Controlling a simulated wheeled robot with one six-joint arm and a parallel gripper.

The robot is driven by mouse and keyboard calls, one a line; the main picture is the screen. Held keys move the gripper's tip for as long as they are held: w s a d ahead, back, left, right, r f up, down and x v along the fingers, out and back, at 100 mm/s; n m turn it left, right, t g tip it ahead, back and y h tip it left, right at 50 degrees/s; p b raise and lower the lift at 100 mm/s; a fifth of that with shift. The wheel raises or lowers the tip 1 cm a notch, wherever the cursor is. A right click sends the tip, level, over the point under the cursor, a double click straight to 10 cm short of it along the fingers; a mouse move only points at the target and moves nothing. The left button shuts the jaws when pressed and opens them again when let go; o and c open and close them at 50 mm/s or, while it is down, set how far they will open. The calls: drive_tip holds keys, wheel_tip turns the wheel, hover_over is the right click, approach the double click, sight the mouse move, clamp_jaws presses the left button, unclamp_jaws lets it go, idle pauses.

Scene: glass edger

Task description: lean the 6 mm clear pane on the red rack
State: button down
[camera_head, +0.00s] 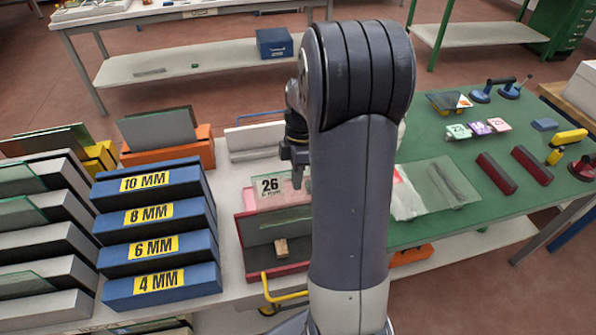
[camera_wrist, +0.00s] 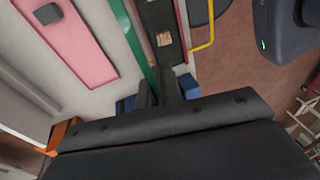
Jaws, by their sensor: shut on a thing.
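My gripper (camera_head: 297,172) is shut on a clear pane (camera_head: 300,203) bearing a white tag that reads 26 and, less clearly, 6 mm. In the wrist view the gripper fingers (camera_wrist: 158,92) meet beside the pane's green edge (camera_wrist: 141,48). The red rack (camera_head: 244,248) is on the white bench just below the pane in the head view, with a small wooden block (camera_head: 281,246) in it. The block also shows in the wrist view (camera_wrist: 164,39). My arm hides the rack's right side, and I cannot tell whether the pane touches the rack.
Blue blocks marked 10, 8, 6 and 4 MM (camera_head: 160,248) stand left of the red rack. An orange rack (camera_head: 205,148) and a white rack (camera_head: 250,140) are behind. Right of my arm, a green table (camera_head: 430,228) holds another pane (camera_head: 450,190), tags, red bars and suction cups.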

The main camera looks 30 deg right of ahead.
sight(297, 200)
drive_tip(key=shift+f+b, duration=2.8)
drive_tip(key=shift+f, duration=1.3)
drive_tip(key=shift+f+b, duration=0.3)
drive_tip(key=shift+f, duration=0.1)
drive_tip(key=c, duration=1.5)
unclamp_jaws()
drive_tip(key=v, duration=1)
drive_tip(key=shift+d+r, duration=0.2)
drive_tip(key=shift+r, duration=0.2)
drive_tip(key=shift+f, duration=0.1)
